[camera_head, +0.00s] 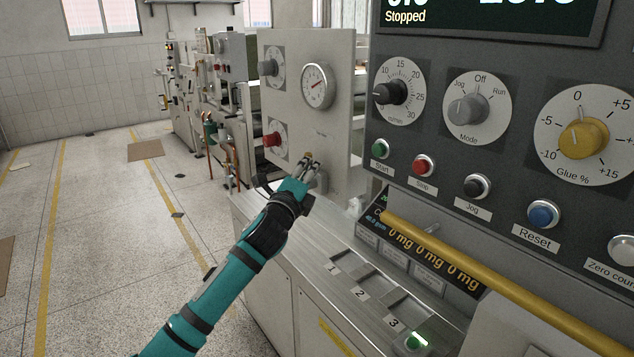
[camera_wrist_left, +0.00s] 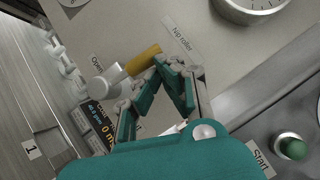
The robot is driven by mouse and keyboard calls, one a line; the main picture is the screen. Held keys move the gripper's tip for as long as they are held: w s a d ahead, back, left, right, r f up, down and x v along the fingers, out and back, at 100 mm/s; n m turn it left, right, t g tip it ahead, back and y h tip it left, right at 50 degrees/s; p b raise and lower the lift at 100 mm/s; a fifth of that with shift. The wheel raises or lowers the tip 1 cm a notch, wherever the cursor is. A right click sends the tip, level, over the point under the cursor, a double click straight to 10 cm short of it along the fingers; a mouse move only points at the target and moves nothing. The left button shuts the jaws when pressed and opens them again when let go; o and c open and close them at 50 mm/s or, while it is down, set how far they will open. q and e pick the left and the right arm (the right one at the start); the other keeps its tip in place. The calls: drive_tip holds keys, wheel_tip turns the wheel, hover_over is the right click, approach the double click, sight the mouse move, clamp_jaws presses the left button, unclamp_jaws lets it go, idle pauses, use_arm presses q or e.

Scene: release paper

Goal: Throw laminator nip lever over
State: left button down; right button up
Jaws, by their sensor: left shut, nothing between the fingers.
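The nip lever shows in the left wrist view as a pale round hub (camera_wrist_left: 107,79) with a yellow bar (camera_wrist_left: 143,60) reaching toward the "Nip roller" label (camera_wrist_left: 182,38). An "Open" label (camera_wrist_left: 97,64) is beside the hub. My left gripper (camera_wrist_left: 163,70) is shut and empty, its fingertips close to the free end of the yellow bar; I cannot tell whether they touch. In the head view, my left gripper (camera_head: 309,161) is in front of the lower part of the light grey panel (camera_head: 337,75) and hides most of the lever. My right gripper is not in view.
A metal ledge with numbered trays (camera_head: 350,264) is beneath. Open floor lies left.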

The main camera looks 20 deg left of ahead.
use_arm(q)
drive_tip(key=shift+w+a+r+p, duration=0.25)
drive_tip(key=shift+w+a, duration=0.25)
drive_tip(key=shift+w+a+r+p, duration=0.2)
drive_tip(key=shift+w+a+r, duration=0.05)
drive_tip(key=shift+w+a, duration=0.4)
drive_tip(key=shift+a, duration=0.15)
idle(1.2)
idle(0.4)
